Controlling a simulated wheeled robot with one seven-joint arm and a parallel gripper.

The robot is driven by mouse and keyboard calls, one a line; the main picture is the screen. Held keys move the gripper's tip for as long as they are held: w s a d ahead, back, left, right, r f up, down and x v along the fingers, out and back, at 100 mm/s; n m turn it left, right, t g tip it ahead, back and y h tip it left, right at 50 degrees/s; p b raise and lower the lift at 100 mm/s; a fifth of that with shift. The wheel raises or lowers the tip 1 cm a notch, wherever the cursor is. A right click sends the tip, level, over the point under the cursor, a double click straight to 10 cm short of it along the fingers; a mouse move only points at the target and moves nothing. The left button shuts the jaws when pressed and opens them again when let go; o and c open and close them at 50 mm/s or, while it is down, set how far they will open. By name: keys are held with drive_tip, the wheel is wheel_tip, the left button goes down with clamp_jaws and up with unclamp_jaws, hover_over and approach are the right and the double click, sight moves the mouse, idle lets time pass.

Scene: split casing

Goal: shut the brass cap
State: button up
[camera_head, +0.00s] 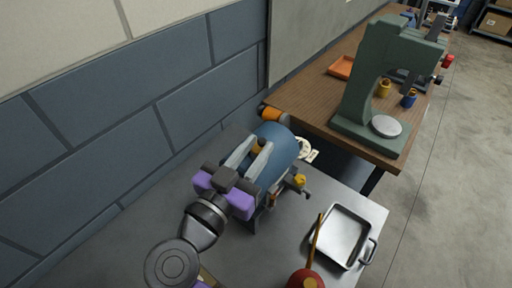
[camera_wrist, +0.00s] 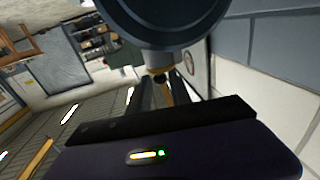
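A blue cylindrical casing (camera_head: 279,148) lies on the grey metal table, close to the wall. It fills the top of the wrist view (camera_wrist: 165,25). My gripper (camera_head: 257,147), with a purple body and grey fingers, reaches over the casing. Its fingers are apart. A small brass-coloured piece (camera_head: 259,145) shows between the fingertips; it also shows in the wrist view (camera_wrist: 163,80), with gaps beside it. I cannot tell whether this piece is the cap or part of it, or whether a finger touches it. A yellow knob-like part (camera_head: 299,180) sits at the casing's right side.
An orange and black cylinder (camera_head: 273,114) is behind the casing. A metal tray (camera_head: 368,233) and a red round object (camera_head: 305,279) with a stick are at the front right. A green press (camera_head: 366,85) stands on the wooden bench (camera_head: 310,93) behind. Bare tabletop lies left of my arm.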

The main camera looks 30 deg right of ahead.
drive_tip(key=shift+o, duration=0.9)
drive_tip(key=b+v, duration=0.2)
drive_tip(key=v, duration=0.5)
drive_tip(key=shift+s+a, duration=0.2)
drive_tip(key=shift+a, duration=0.15)
drive_tip(key=shift+a, duration=0.1)
